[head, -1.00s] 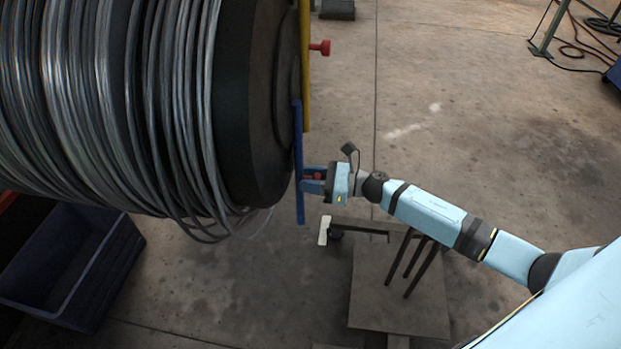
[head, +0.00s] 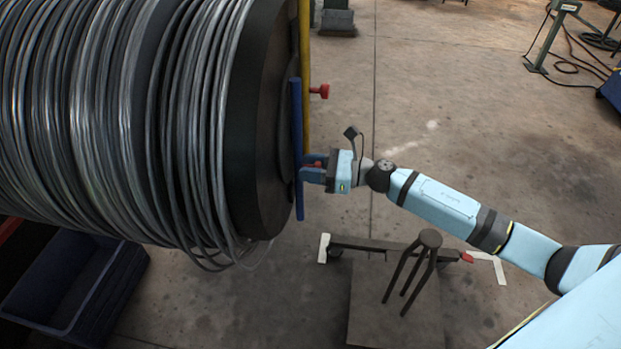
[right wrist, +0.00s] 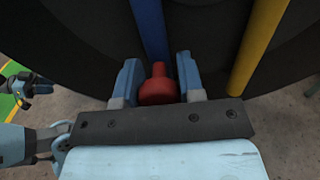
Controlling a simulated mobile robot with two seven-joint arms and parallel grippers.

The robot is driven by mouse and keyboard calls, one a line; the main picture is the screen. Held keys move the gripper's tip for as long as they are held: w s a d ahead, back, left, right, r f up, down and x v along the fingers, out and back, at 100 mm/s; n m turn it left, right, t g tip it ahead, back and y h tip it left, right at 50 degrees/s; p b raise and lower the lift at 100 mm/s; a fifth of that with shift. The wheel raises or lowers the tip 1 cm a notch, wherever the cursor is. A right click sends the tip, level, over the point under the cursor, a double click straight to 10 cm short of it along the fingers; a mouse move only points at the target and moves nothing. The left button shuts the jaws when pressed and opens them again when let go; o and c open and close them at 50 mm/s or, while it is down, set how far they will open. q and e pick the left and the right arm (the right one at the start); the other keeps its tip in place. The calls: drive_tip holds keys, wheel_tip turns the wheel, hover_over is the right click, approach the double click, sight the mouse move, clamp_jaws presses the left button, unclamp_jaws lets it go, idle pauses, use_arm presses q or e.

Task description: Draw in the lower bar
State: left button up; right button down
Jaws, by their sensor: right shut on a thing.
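The wire-wound drum (head: 263,130) fills the left of the head view. A blue bar (head: 298,205) lies on its end face, its lower tip inside the drum's rim. A yellow bar (head: 305,45) with its own red knob (head: 320,91) is above, overlapping the blue one. My right gripper (head: 312,173) is shut on the blue bar's red knob. In the right wrist view the knob (right wrist: 158,88) sits between the two fingers, at the end of the blue bar (right wrist: 150,30); the yellow bar (right wrist: 258,48) is to the right.
A blue crate (head: 75,290) stands on the floor below the drum. A dark stool-like stand (head: 430,240) and a plate (head: 395,310) are below my right arm. Concrete floor to the right is mostly clear; a green stand (head: 550,40) is at the back.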

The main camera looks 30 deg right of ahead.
wheel_tip(320, 180, up, 4)
drive_tip(key=shift+w+p, duration=0.1)
drive_tip(key=shift+p, duration=0.4)
use_arm(q)
drive_tip(key=shift+a+r, duration=0.1)
drive_tip(key=shift+r, duration=0.3)
use_arm(e)
drive_tip(key=shift+d+r, duration=0.1)
use_arm(q)
drive_tip(key=shift+a, duration=0.15)
use_arm(e)
drive_tip(key=shift+w, duration=0.1)
drive_tip(key=c, duration=0.8)
unclamp_jaws()
drive_tip(key=shift+o, duration=0.2)
drive_tip(key=shift+f, duration=0.2)
drive_tip(key=shift+s+d, duration=0.15)
drive_tip(key=shift+s, duration=0.2)
use_arm(q)
drive_tip(key=shift+f+b, duration=0.5)
drive_tip(key=shift+b, duration=0.6)
use_arm(e)
drive_tip(key=v, duration=1.3)
drive_tip(key=shift+r, duration=0.15)
